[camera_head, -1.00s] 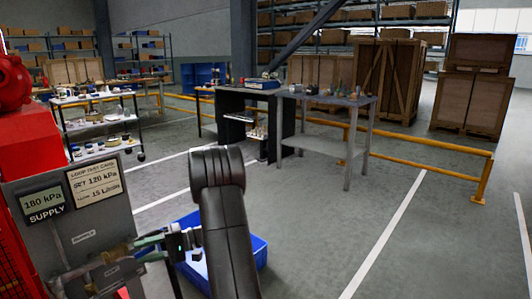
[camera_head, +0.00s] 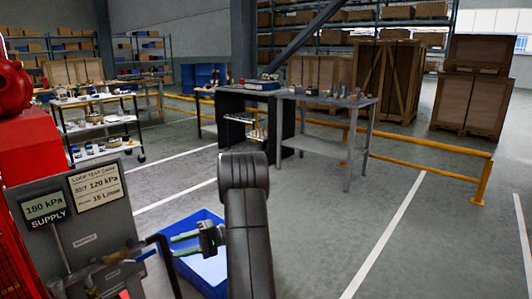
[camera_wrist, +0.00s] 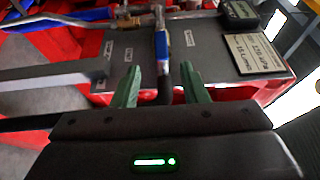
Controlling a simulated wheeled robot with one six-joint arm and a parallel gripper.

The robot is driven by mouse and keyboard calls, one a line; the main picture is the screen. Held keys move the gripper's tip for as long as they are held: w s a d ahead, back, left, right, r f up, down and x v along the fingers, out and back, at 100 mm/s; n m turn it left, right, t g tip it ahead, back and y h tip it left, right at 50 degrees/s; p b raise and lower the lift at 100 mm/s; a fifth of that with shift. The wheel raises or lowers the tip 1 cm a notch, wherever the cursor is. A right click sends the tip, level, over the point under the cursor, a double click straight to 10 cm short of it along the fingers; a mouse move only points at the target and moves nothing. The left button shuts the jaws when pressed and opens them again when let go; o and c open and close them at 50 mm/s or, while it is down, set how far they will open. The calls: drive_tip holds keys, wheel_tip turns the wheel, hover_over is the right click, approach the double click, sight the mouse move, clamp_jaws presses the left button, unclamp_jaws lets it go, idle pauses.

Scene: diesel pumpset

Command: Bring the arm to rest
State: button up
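My gripper (camera_head: 174,245) shows in the head view just right of a grey supply panel (camera_head: 96,228), in front of a blue bin. Its two green fingers are apart and nothing is between their tips. In the wrist view my gripper (camera_wrist: 160,82) also stands open. Beyond the fingers is the grey panel (camera_wrist: 195,60), with a blue-and-silver handle (camera_wrist: 162,40) rising from it. My dark arm link rises in the lower middle of the head view.
The blue bin (camera_head: 214,271) is on the floor behind my gripper. A readout (camera_head: 45,206) shows 180 kPa beside a test card (camera_head: 97,187). A grey table (camera_head: 330,98) and yellow rail (camera_head: 430,148) stand farther back. Floor on the right is clear.

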sight(150, 251)
drive_tip(key=b+x, duration=0.1)
drive_tip(key=x, duration=0.9)
drive_tip(key=shift+r, duration=0.2)
drive_tip(key=shift+r+h, duration=0.3)
drive_tip(key=shift+d+r, duration=0.1)
drive_tip(key=shift+t+h, duration=0.3)
